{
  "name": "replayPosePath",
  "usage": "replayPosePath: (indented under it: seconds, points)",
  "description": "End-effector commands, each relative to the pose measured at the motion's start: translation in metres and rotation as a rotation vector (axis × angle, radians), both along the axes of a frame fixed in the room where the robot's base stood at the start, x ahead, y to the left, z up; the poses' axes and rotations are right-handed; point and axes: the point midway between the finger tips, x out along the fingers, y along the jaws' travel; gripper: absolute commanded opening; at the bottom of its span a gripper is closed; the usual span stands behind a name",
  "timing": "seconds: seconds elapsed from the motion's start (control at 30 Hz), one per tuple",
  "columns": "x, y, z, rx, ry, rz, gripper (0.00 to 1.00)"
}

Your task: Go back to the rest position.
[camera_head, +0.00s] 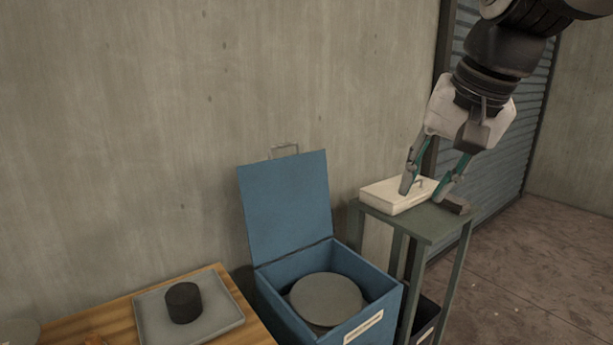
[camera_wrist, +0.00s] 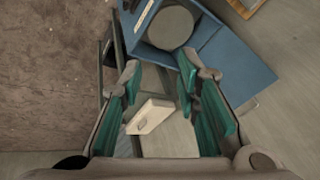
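My gripper (camera_head: 423,192) is above the small grey-green side table (camera_head: 434,227) at the right in the head view. Its two fingers are spread apart with nothing between them, and the wrist view shows the same wide gap (camera_wrist: 158,95). A cream box (camera_head: 385,196) with a handle lies on that table, below and partly behind the fingers. It also shows between the fingers in the wrist view (camera_wrist: 149,116). I cannot tell from the head view how far the fingertips are above the box.
A blue box (camera_head: 285,205) with its lid raised holds a round grey disc (camera_head: 327,296). At lower left, a wooden table (camera_head: 103,316) bears a grey tray (camera_head: 222,325) with a dark cylinder (camera_head: 183,302). The wall is behind.

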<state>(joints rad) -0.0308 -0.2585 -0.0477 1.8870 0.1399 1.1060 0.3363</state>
Motion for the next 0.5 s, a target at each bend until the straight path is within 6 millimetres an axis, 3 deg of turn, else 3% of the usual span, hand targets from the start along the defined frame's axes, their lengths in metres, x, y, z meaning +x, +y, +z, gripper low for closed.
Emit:
replayPosePath:
  seconds: [0.03,0.1,0.3,0.5]
  points:
    - [-0.027,-0.003,-0.01,-0.031,-0.002,0.033,0.3]
    - [-0.06,-0.007,-0.027,-0.075,0.0,0.086,0.3]
    - [-0.141,-0.017,-0.083,-0.197,0.006,0.23,0.3]
    - [-0.184,-0.024,-0.122,-0.27,0.017,0.318,0.3]
